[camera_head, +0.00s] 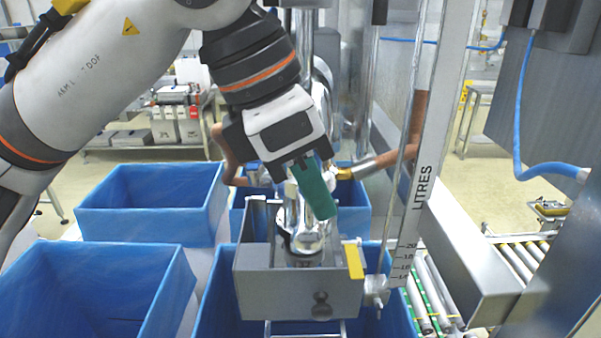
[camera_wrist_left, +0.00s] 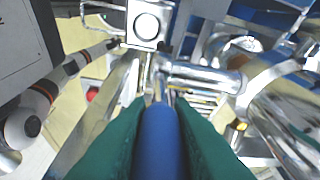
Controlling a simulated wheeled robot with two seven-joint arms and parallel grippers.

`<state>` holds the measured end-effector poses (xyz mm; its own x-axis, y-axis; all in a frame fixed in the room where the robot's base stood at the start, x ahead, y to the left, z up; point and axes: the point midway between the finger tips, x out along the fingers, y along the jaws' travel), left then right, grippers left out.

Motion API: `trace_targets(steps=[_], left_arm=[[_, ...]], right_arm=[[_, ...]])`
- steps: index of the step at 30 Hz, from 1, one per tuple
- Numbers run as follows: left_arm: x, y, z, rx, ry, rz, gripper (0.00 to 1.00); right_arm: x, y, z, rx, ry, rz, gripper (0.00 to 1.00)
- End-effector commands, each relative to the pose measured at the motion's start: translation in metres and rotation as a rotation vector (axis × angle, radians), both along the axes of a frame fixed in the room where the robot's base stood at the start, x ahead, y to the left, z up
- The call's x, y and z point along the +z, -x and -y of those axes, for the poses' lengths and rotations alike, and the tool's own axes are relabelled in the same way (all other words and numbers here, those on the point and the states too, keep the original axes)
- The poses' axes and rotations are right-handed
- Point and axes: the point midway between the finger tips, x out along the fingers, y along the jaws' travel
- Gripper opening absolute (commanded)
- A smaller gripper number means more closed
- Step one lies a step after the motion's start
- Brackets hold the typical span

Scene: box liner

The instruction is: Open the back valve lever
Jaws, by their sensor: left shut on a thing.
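My left gripper (camera_head: 316,190) comes in from the upper left, its green fingers above the steel filling unit. In the left wrist view the green fingers (camera_wrist_left: 158,125) are shut on a blue handle (camera_wrist_left: 160,145), which I take to be the back valve lever. The handle runs forward between the fingers toward steel pipework (camera_wrist_left: 200,75). In the head view the gripper and wrist hide the handle, so its angle is hard to tell there. My right gripper is not in view.
A steel box with a yellow tab (camera_head: 353,260) sits below the gripper. Blue-lined crates (camera_head: 150,205) stand at the left and beneath. An upright scale marked LITRES (camera_head: 425,170) rises close on the right. A roller conveyor (camera_head: 520,258) lies at the far right.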

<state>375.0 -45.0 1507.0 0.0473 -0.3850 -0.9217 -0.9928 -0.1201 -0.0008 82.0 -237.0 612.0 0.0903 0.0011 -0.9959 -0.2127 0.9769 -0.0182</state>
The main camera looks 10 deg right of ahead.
Motion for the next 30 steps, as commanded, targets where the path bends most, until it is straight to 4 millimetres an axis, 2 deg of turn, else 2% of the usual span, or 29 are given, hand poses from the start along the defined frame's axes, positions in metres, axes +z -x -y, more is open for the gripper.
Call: trace_targets(steps=[18, 19, 22, 30], left_arm=[[-0.0017, 0.0009, 0.003, -0.004, -0.045, 0.002, 0.0], [-0.0017, 0.0009, 0.003, -0.004, -0.045, 0.002, 0.23], [-0.0016, 0.0009, 0.0031, -0.004, -0.044, 0.002, 0.4], [-0.0008, 0.001, 0.003, -0.003, -0.04, 0.002, 0.41]], right_arm=[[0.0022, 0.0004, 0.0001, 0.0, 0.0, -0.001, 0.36], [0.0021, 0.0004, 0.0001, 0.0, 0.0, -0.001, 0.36], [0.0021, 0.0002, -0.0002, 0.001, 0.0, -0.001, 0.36], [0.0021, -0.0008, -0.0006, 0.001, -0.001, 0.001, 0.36]])
